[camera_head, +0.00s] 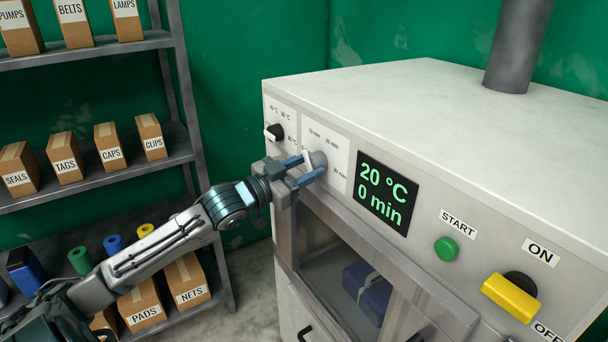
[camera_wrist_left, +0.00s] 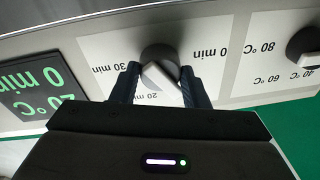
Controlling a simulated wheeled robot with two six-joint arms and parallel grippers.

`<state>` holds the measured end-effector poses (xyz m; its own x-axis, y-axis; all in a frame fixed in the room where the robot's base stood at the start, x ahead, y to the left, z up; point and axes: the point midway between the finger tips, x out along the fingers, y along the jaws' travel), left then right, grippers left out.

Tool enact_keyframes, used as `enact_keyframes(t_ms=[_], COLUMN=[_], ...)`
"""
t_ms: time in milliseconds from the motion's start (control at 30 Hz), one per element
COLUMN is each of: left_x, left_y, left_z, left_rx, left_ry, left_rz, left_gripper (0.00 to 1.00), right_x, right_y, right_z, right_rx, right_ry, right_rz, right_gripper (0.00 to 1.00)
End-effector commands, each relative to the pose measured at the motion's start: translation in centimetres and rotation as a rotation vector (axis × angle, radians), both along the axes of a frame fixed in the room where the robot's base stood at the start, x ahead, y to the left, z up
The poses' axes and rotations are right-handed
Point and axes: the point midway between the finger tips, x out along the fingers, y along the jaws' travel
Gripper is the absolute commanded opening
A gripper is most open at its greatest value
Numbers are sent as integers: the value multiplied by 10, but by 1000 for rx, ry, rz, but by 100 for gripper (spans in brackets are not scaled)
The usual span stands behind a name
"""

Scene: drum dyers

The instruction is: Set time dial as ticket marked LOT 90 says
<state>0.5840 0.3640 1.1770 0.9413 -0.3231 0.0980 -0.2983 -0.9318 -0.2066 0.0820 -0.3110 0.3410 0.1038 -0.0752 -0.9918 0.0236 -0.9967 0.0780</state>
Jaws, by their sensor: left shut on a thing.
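The time dial (camera_head: 319,158) is a grey knob with a white pointer on a white plate, at the left of the machine's front panel. My left gripper (camera_head: 310,167) is shut on it, one finger on each side. In the left wrist view, where the lettering is upside down, the dial (camera_wrist_left: 159,53) sits between both dark fingers (camera_wrist_left: 160,72). The fingers hide part of the plate, and I cannot tell the pointer's exact mark. The display (camera_head: 385,197) reads 20 °C and 0 min. No ticket marked LOT 90 is in view. My right gripper is out of view.
A temperature dial (camera_head: 274,132) is left of the time dial. Right of the display are a green START button (camera_head: 446,248) and a yellow ON/OFF lever (camera_head: 512,298). A blue bundle (camera_head: 367,291) shows through the window below. Shelves with labelled boxes (camera_head: 64,158) stand left.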

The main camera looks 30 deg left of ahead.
Motion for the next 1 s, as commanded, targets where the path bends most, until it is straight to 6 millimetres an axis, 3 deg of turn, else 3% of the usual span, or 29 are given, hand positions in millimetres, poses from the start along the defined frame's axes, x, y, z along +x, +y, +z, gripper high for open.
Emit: enact_keyframes(t_ms=[633, 667, 767, 1000], left_x=[1, 1, 1, 0], left_y=[1, 1, 1, 0], left_z=[4, 4, 3, 1], left_rx=[51, 50, 51, 50], left_ry=[-27, -27, -26, -23], left_rz=[1, 1, 1, 1], left_gripper=[18, 43, 62, 63], right_x=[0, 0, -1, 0], right_y=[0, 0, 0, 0], right_z=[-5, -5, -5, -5], right_rx=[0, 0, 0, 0], right_ry=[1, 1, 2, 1], right_rz=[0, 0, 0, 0], right_gripper=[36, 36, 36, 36])
